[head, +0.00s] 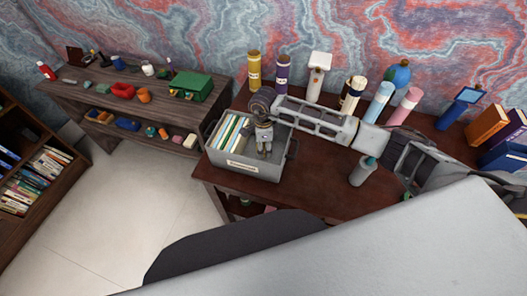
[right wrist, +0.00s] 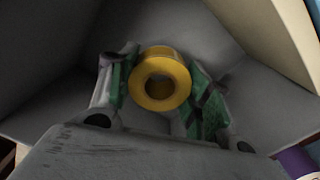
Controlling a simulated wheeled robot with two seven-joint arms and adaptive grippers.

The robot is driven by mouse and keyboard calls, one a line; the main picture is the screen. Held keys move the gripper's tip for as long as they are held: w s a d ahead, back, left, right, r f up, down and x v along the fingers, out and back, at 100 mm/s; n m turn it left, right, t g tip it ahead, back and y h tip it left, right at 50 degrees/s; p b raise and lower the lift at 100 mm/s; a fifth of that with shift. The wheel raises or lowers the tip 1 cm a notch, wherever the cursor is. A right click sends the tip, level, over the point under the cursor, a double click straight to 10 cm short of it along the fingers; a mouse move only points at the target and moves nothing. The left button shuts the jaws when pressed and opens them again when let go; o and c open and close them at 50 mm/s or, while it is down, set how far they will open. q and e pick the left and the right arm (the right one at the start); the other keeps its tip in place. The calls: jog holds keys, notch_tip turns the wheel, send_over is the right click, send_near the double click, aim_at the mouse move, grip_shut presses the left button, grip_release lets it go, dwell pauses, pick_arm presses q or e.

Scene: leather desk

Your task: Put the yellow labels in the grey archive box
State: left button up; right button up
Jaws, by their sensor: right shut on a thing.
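The grey archive box (head: 268,173) stands at the left end of the dark desk, with several upright files (head: 231,131) in its left part. My right gripper (head: 264,147) points down into the box's right part. In the right wrist view the right gripper (right wrist: 162,92) is shut on the yellow labels (right wrist: 180,70), a yellow roll with a round hole. The roll sits between the green-padded fingers, with the grey box walls (right wrist: 50,70) around it. Whether the roll touches the box floor I cannot tell. In the head view the roll is hidden. My left gripper is not in view.
A row of capped tubes, including a yellow one (head: 253,72) and a pink one (head: 403,108), stands along the back of the desk. A grey bottle (head: 359,175) stands right of the box. Books (head: 487,126) stand at far right. A cream file (right wrist: 272,35) is close beside the gripper.

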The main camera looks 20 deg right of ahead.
jog(key=shift+f+p, duration=0.3)
jog(key=shift+f, duration=1.55)
jog(key=shift+f, duration=0.2)
jog(key=o, duration=1)
jog(key=shift+o, duration=0.2)
jog(key=shift+r, duration=0.15)
jog(key=shift+r, duration=0.25)
notch_tip(320, 180, up, 12)
jog(key=b, duration=0.2)
jog(key=shift+f, duration=0.2)
